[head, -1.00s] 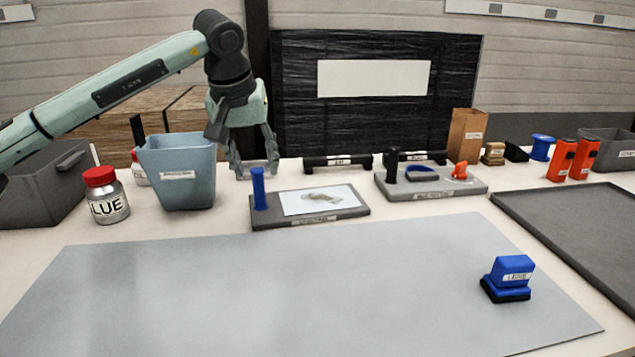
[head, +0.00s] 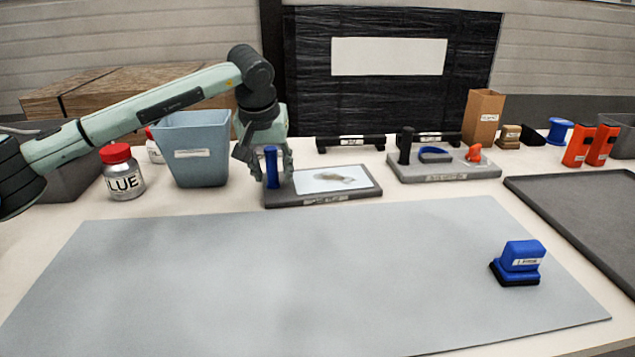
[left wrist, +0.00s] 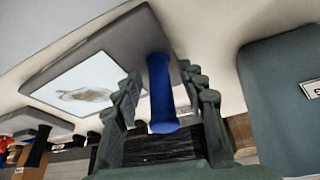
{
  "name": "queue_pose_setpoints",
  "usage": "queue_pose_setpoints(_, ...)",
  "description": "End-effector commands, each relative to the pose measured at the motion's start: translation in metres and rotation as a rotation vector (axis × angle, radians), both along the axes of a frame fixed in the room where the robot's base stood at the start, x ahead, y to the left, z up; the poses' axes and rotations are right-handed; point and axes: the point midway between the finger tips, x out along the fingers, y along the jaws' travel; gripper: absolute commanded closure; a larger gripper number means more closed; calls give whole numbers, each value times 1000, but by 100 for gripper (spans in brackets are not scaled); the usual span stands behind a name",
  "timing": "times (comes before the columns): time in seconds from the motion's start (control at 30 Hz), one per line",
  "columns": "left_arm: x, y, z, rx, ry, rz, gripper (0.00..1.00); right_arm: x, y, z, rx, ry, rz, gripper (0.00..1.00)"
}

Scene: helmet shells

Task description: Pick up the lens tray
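The lens tray (head: 340,198) is a dark grey slab with a pale sheet showing a lens-like shape. A blue upright handle (head: 271,165) stands at its left end. My left gripper (head: 275,176) is lowered over this handle, with one finger on each side. In the left wrist view the blue handle (left wrist: 161,95) stands between the fingers of my left gripper (left wrist: 160,82). A gap shows on the left side; the right finger is close to the handle, and contact there is unclear. The tray (left wrist: 120,38) rests on the table. My right gripper is not in view.
A blue-grey bin (head: 190,150) and a glue jar (head: 122,172) stand left of the tray. A second grey tray (head: 450,172) with tools is to the right. A grey mat (head: 300,270) in front is clear except for a blue block (head: 518,262).

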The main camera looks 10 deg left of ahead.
Motion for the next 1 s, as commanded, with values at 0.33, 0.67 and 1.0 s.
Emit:
queue_pose_setpoints(0.33,0,0,1,0,0,1,100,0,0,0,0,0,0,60)
queue_pose_setpoints(0.67,1,0,5,-1,-3,1,100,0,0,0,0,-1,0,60)
queue_pose_setpoints(1.0,1,0,66,-1,-5,1,100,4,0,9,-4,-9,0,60)
